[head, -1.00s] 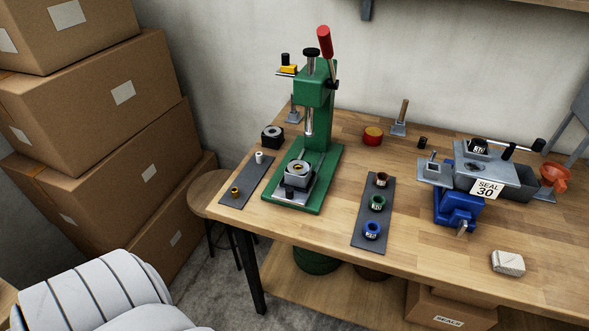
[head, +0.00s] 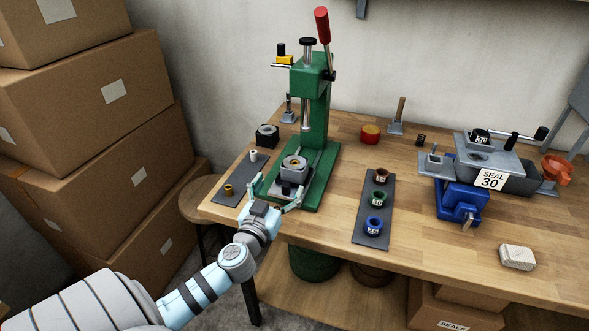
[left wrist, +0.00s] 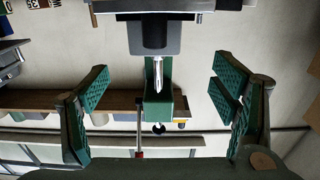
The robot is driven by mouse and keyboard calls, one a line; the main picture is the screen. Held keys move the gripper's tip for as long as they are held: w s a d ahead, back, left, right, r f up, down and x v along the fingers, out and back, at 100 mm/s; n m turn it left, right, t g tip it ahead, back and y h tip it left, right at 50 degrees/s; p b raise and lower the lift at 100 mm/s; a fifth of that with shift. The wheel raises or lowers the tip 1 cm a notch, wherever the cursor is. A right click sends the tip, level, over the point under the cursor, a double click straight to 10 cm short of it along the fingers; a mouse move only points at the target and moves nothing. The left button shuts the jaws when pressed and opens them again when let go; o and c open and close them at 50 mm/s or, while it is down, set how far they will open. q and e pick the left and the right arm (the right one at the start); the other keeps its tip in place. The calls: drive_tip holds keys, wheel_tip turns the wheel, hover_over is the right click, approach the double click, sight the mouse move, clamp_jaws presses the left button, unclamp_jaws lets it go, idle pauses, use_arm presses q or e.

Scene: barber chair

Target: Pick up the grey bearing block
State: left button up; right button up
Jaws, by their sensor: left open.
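The grey bearing block (head: 293,175) sits on the base of the green press (head: 312,130), under the ram, with a brass-coloured ring in its top. My left gripper (head: 277,189) is open and empty at the near edge of the press base, its fingers spread either side of the line to the block. In the left wrist view the open fingers (left wrist: 165,88) frame the press, which appears upside down. A grey block-like shape with a dark middle (left wrist: 155,38) shows there near the top, probably the bearing block. My right gripper is not in view.
A black block (head: 267,136) stands behind left. A blue vise (head: 460,200) stands further right.

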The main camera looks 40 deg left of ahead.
sight(291, 171)
use_arm(q)
drive_tip(key=x, duration=0.5)
drive_tip(key=p+x, duration=0.1)
drive_tip(key=x, duration=0.2)
drive_tip(key=shift+w+d, duration=0.2)
drive_tip(key=shift+w, duration=0.25)
drive_tip(key=shift+w+f, duration=0.1)
drive_tip(key=shift+w, duration=0.2)
drive_tip(key=shift+a, duration=0.1)
clamp_jaws()
